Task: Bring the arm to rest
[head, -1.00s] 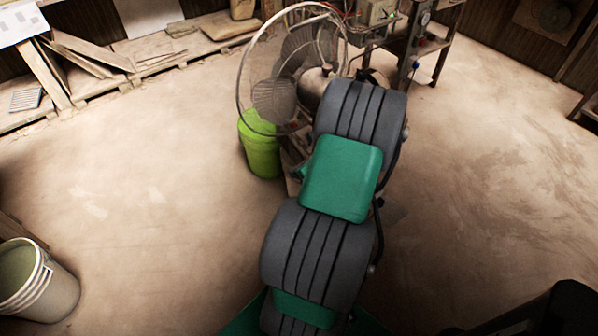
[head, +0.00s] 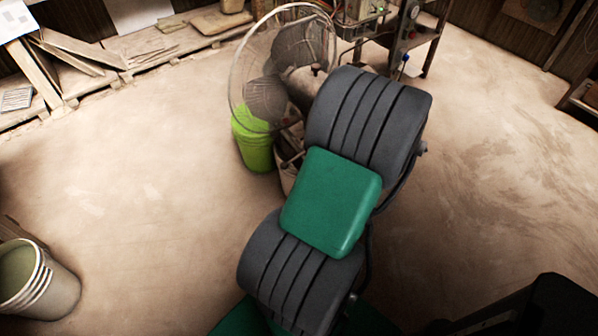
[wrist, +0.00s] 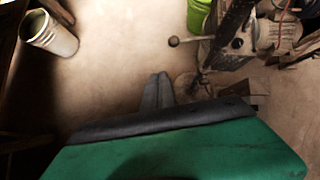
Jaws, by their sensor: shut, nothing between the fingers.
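My gripper (wrist: 158,80) shows in the wrist view, its two grey fingers side by side and shut, with nothing held. It hangs above bare floor, beyond my green wrist housing. In the head view my arm, with grey ribbed joints and a green link, rises through the middle. My gripper is hidden there behind the arm.
A wire fan (head: 280,75) and a lime green bucket (head: 253,148) stand just beyond my arm. A machine stand (head: 408,40) is at the back. A pale bucket (head: 38,285) is at lower left; it also shows in the wrist view (wrist: 52,36).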

